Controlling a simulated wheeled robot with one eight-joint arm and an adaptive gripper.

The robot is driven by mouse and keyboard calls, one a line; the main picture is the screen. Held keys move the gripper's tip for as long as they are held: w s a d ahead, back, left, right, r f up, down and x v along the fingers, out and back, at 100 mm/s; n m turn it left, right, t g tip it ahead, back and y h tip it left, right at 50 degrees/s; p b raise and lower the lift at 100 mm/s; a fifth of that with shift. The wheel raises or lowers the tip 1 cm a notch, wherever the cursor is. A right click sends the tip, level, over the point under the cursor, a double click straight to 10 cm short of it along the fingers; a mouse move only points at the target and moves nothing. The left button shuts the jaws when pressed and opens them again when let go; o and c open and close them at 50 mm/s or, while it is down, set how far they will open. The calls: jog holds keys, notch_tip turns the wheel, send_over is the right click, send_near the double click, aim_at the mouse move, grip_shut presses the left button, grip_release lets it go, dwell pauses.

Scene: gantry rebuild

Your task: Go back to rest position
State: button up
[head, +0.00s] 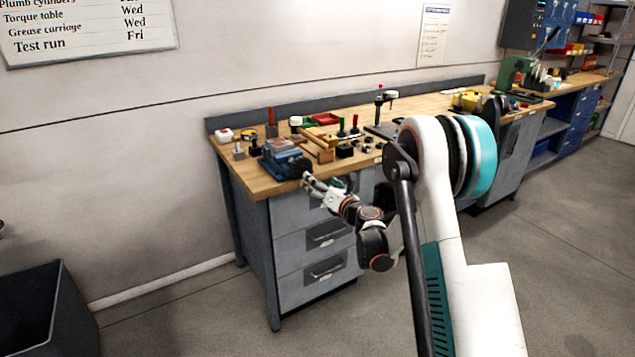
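My arm reaches forward from the lower right of the head view and bends down to the left in front of the workbench (262,186). My gripper (305,170) is at the near left part of the bench, close to a blue vise (280,150). The gripper is small and partly merged with the dark parts of the vise, so I cannot tell whether its fingers are open or shut, or whether they touch anything.
Several small tools and parts, including a wooden block (318,147) and a red tray (326,118), crowd the benchtop. Grey drawers (325,237) stand below my gripper. A dark bin (45,310) is at lower left. The floor (190,315) between is clear.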

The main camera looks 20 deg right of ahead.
jog(key=s+a+r+n+g+y, duration=0.1)
jog(key=s+a+r+n+g, duration=0.2)
jog(key=s+a+r+n, duration=0.65)
jog(key=s+a+r+n+g, duration=0.2)
jog(key=s+r+n+g, duration=0.15)
jog(key=s+n, duration=0.75)
jog(key=s+d+f+n+g+h, duration=0.2)
jog(key=s+n, duration=0.7)
jog(key=s, duration=0.5)
jog(key=s+d+f+n+g+h, duration=0.2)
jog(key=s+n, duration=0.7)
jog(key=s, duration=0.6)
jog(key=shift+s+d+f+h, duration=0.2)
jog(key=shift+f+h, duration=0.25)
jog(key=shift+h, duration=0.35)
